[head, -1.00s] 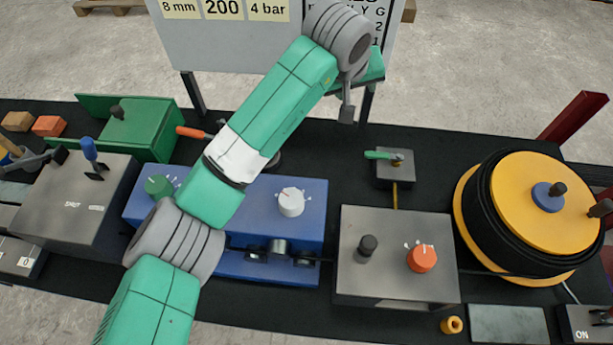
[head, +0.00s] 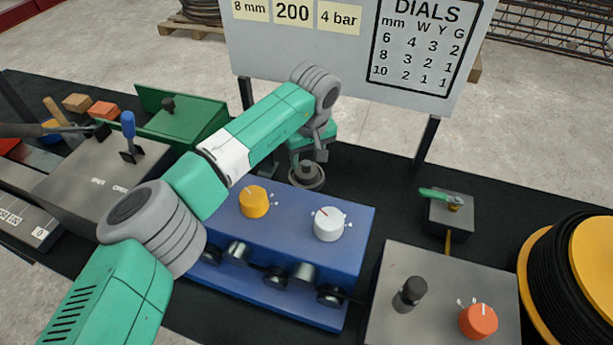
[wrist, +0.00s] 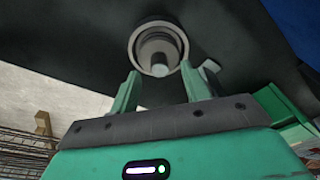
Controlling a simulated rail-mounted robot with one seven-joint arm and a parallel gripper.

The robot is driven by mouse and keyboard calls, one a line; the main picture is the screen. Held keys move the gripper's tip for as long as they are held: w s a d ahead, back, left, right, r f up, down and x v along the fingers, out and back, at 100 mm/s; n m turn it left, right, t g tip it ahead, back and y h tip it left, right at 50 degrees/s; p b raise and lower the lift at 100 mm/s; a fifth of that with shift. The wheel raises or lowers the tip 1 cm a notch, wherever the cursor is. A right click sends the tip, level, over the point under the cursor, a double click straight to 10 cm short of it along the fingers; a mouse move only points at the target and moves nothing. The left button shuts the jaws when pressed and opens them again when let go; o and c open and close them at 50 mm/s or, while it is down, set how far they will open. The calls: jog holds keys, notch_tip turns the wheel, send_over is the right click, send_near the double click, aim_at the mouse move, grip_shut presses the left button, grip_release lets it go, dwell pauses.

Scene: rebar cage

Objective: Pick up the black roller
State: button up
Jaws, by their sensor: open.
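A dark round flanged piece with a grey centre, which looks like the black roller (wrist: 158,48), stands on the black mat in the wrist view. In the head view the roller (head: 306,178) is just behind the blue box and partly covered by my arm. My gripper (wrist: 160,76) is open and empty, with its two green fingers pointing at the roller, one toward each side. I cannot tell how far the fingertips are from it. In the head view my gripper (head: 312,153) is above the roller, its fingers partly hidden.
The blue box (head: 290,235) with yellow and white dials stands close in front of the roller. A green sloped box (head: 185,125) is to the left and the sign board (head: 350,50) behind. A grey box with a green lever (head: 450,212) is to the right, with bare mat between.

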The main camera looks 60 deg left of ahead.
aim_at(307, 163)
jog(key=shift+a+f, duration=0.1)
jog(key=shift+f, duration=0.85)
jog(key=shift+r, duration=0.1)
grip_shut()
notch_tip(307, 163, up, 10)
jog(key=p, duration=0.3)
